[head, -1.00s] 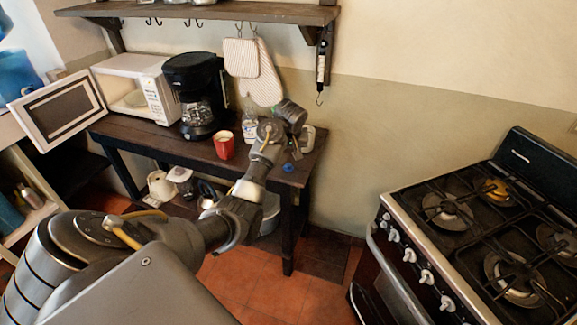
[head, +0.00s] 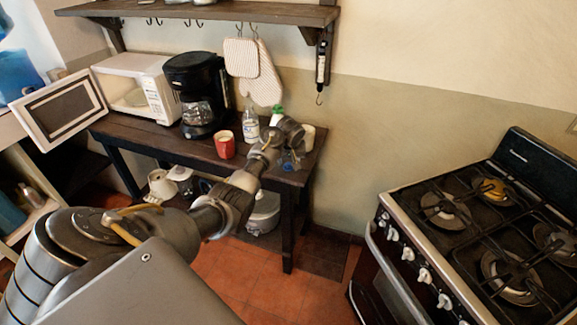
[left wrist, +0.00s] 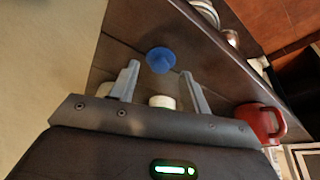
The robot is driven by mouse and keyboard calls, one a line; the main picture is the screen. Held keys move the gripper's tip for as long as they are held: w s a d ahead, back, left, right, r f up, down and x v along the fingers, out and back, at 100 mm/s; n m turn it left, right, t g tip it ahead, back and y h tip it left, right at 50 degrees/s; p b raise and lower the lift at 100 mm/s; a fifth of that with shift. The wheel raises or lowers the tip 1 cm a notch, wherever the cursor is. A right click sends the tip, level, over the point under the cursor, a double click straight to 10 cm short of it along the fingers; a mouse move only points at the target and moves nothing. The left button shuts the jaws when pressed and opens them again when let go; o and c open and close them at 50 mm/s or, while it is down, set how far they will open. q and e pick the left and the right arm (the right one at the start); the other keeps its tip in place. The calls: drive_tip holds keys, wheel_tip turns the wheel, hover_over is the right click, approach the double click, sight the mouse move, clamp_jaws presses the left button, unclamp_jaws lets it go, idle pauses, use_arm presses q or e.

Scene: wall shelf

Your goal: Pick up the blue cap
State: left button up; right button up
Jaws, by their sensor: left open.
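The blue cap (left wrist: 160,60) lies on the dark wooden table, just beyond the fingertips of my left gripper (left wrist: 159,76) in the left wrist view. The gripper is open, its two grey fingers apart, with nothing held. In the head view the cap (head: 287,168) shows near the table's right front edge, partly covered by my left gripper (head: 291,160), which is close above the table. My right gripper is in neither view.
A red mug (head: 224,145), a clear bottle (head: 250,126) and a coffee maker (head: 197,95) stand on the table (head: 190,146), left of my gripper. A white item (left wrist: 162,101) sits near the fingers. A stove (head: 480,225) stands at right.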

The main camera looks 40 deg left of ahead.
sight(288, 165)
use_arm(q)
drive_tip(key=shift+x, duration=1.15)
clamp_jaws()
